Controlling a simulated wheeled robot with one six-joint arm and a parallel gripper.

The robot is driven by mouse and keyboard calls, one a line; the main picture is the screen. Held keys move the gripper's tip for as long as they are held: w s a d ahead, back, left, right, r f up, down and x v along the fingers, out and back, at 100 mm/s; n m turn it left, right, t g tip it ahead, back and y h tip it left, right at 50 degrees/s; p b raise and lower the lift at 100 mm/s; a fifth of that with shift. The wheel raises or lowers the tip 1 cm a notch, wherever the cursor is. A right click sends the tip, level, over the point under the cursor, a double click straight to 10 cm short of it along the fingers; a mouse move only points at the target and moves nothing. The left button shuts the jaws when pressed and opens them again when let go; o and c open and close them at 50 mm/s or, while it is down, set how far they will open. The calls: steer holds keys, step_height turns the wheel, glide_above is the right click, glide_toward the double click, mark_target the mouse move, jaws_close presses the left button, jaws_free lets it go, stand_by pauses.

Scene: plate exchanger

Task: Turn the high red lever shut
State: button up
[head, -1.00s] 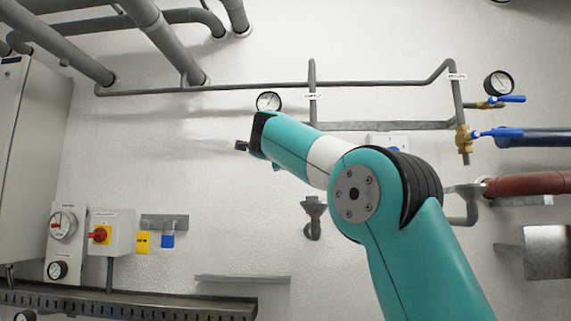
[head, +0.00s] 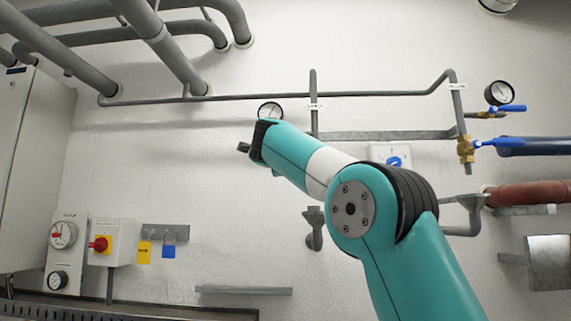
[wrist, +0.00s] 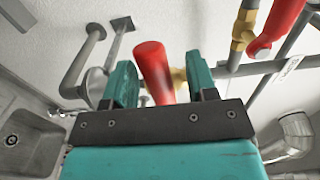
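Two red levers show in the wrist view; neither can be seen in the head view. One red lever (wrist: 153,70) stands between the two teal fingers of my gripper (wrist: 160,82), its end towards the camera. A brass valve body (wrist: 180,82) shows behind it, partly hidden by the right finger. The fingers are apart, with a gap to the lever on the right side; contact on the left cannot be told. A second red lever (wrist: 282,22) is at the upper right, beside a brass valve (wrist: 243,30). Which lever is higher on the wall is unclear.
In the head view, blue levers (head: 497,142) sit on brass valves at the right, near a gauge (head: 499,93). A switch box (head: 112,243) is at lower left. The wrist view shows a sink (wrist: 25,140), grey pipes (wrist: 82,60) and a silver duct (wrist: 292,135).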

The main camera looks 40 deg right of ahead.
steer(key=b+v, duration=0.5)
steer(key=v, duration=1.2)
steer(key=shift+s+a, duration=0.15)
steer(key=shift+a, duration=0.05)
